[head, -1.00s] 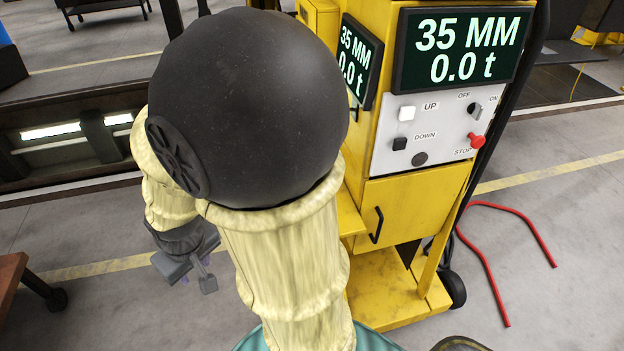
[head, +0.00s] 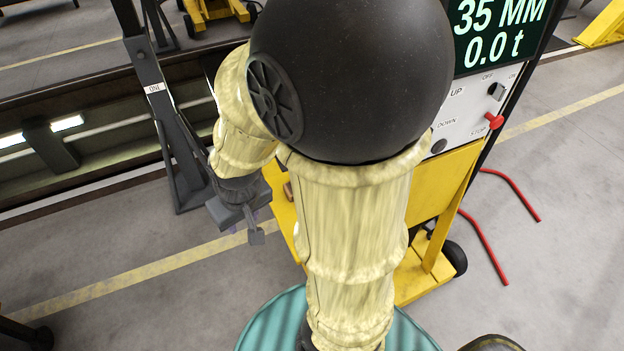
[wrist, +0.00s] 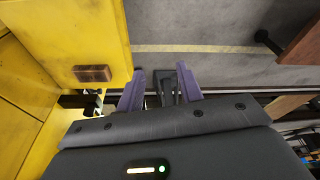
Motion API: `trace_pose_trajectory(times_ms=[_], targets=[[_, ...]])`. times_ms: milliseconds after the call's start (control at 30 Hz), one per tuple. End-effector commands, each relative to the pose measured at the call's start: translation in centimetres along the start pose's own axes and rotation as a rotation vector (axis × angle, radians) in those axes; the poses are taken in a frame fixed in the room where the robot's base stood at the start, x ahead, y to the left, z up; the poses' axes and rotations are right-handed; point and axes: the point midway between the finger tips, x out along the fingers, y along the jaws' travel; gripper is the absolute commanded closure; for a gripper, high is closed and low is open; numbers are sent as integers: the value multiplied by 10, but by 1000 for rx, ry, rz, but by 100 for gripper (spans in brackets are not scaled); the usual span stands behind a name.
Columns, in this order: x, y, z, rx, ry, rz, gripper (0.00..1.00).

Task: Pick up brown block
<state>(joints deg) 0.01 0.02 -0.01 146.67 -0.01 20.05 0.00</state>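A small brown block (wrist: 92,73) lies on a yellow surface of the machine in the wrist view, left of my gripper's fingers. In the head view a bit of the brown block (head: 288,190) shows on the yellow base, mostly hidden by my arm. My gripper (wrist: 161,72) has its two purple fingers apart, with nothing held between them; it is apart from the block. In the head view my gripper (head: 246,222) hangs beside the yellow base, its fingers partly hidden.
The yellow lifting machine (head: 445,190) has a display and control panel, partly hidden by my arm. A grey stand (head: 170,120) rises left of my gripper beside a rail pit. A red bent bar (head: 485,245) lies on the floor at right. The floor at lower left is mostly clear.

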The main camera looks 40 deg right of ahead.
Motion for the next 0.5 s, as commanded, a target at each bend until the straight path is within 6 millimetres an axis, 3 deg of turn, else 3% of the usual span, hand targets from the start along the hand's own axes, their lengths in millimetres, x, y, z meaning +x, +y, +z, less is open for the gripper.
trace_pose_trajectory(times_ms=[333,500], targets=[[0,0,0,0,0,0,64],[4,0,-1,-24,-17,4,32]])
